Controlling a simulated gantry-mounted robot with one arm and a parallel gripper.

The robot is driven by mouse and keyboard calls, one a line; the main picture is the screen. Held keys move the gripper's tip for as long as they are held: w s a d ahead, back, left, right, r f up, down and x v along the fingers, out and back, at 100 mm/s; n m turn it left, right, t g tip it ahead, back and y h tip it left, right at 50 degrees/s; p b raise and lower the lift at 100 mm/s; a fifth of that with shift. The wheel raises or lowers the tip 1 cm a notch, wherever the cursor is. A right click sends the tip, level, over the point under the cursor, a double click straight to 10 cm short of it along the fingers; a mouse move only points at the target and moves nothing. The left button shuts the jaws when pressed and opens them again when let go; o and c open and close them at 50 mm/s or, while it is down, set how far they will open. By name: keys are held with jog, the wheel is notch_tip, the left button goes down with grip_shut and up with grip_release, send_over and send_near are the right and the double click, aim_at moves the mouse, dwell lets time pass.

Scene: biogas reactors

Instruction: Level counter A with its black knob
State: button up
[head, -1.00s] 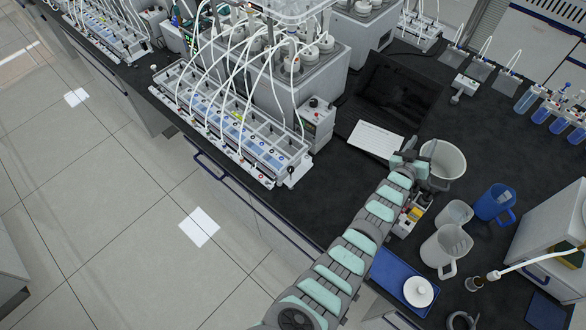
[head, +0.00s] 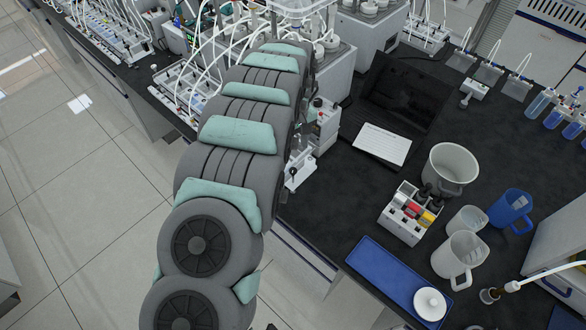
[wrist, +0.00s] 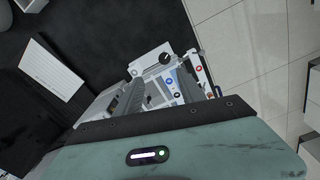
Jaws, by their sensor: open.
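A long white gas counter (wrist: 155,72) with a black knob (wrist: 166,58) on its end plate lies just beyond my gripper (wrist: 168,90) in the wrist view. I cannot read a label that marks it as counter A. My gripper is open, with the counter's end showing past it; I see nothing held. In the head view my arm hides my gripper and most of the counter (head: 176,88); the counter's near end with the black knob (head: 292,172) shows just right of the arm.
A grey reactor block stands behind the counter. To the right are a laptop (head: 398,95), a white bucket (head: 452,165), a small box with coloured items (head: 408,220), clear jugs, a blue jug (head: 511,208) and a blue tray (head: 385,275). The bench edge drops to tiled floor.

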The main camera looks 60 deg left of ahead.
aim_at(293, 170)
jog(key=f, duration=0.3)
jog(key=f+p, duration=0.1)
jog(key=f, duration=0.3)
jog(key=s+f, duration=0.1)
jog(key=f, duration=0.2)
jog(key=shift+d+f+p, duration=0.15)
jog(key=shift+p, duration=0.15)
jog(key=shift+c, duration=0.4)
grip_shut()
